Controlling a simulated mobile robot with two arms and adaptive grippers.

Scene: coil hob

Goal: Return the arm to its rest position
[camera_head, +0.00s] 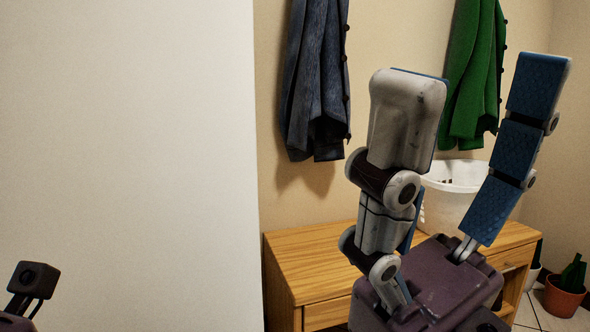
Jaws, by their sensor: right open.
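My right gripper (476,72) is raised in the right half of the head view, with its fingers pointing up. Its grey jointed finger and its blue-padded finger stand wide apart, with nothing held between them. The purple palm is below them at the bottom edge, in front of a wooden table (318,262). The rest of the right arm is out of view. At the lower left corner, a small dark part of my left gripper (33,282) shows. Most of it is cut off, so I cannot tell how its fingers stand.
A white basket (455,205) stands on the table behind the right gripper. A blue-grey jacket (316,80) and a green jacket (473,75) hang on the wall. A potted plant (566,290) stands on the floor at right. A blank pale wall (130,150) fills the left.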

